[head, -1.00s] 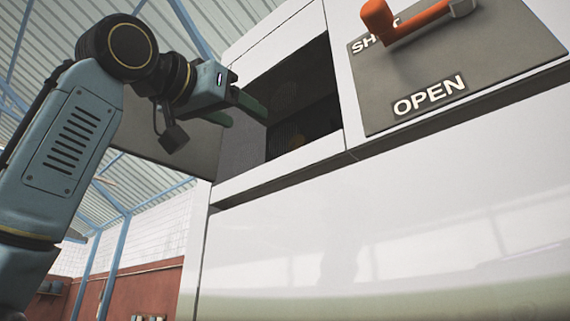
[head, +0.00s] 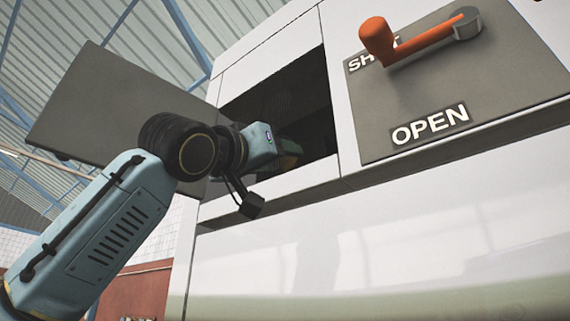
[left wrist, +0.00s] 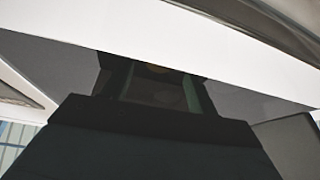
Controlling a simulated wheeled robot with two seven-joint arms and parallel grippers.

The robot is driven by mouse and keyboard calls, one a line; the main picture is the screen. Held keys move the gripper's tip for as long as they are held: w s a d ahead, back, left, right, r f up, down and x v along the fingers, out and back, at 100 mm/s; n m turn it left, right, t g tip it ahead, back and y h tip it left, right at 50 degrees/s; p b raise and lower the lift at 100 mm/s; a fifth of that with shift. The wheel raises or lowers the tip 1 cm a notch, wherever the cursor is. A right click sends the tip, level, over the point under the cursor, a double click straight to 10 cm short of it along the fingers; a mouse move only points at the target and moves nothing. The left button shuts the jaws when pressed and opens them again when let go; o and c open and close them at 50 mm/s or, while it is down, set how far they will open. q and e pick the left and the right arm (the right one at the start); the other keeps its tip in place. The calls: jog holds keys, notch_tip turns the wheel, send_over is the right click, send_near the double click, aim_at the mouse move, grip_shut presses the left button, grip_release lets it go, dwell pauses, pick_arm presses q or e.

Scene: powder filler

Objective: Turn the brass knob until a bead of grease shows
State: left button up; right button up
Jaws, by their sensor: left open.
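My left gripper (head: 290,150) reaches into the dark square opening (head: 312,95) in the white cabinet, and its fingers are mostly lost in shadow. In the left wrist view its two greenish fingers (left wrist: 152,90) stand apart. A dim brownish round shape (left wrist: 157,68) shows between or beyond them; it may be the brass knob, but it is too dark to be sure. I cannot tell whether the fingers touch it. No bead of grease can be made out. My right gripper is not in view.
A grey door panel (head: 120,115) hangs open left of the opening, behind my left arm. A lever with an orange handle (head: 377,38) sits on a grey plate (head: 500,80) marked SHUT and OPEN, its handle at the SHUT label. The opening's white edges are close around the gripper.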

aim_at(288, 161)
pick_arm(q)
jog(key=shift+p+x, duration=0.75)
jog(key=shift+x, duration=1.05)
jog(key=shift+c, duration=0.5)
jog(key=c, duration=0.9)
jog(key=shift+m+g+h, duration=0.6)
jog(key=shift+m+h, duration=0.4)
jog(key=shift+m, duration=1.1)
jog(key=o, duration=1)
jog(key=shift+a, duration=0.1)
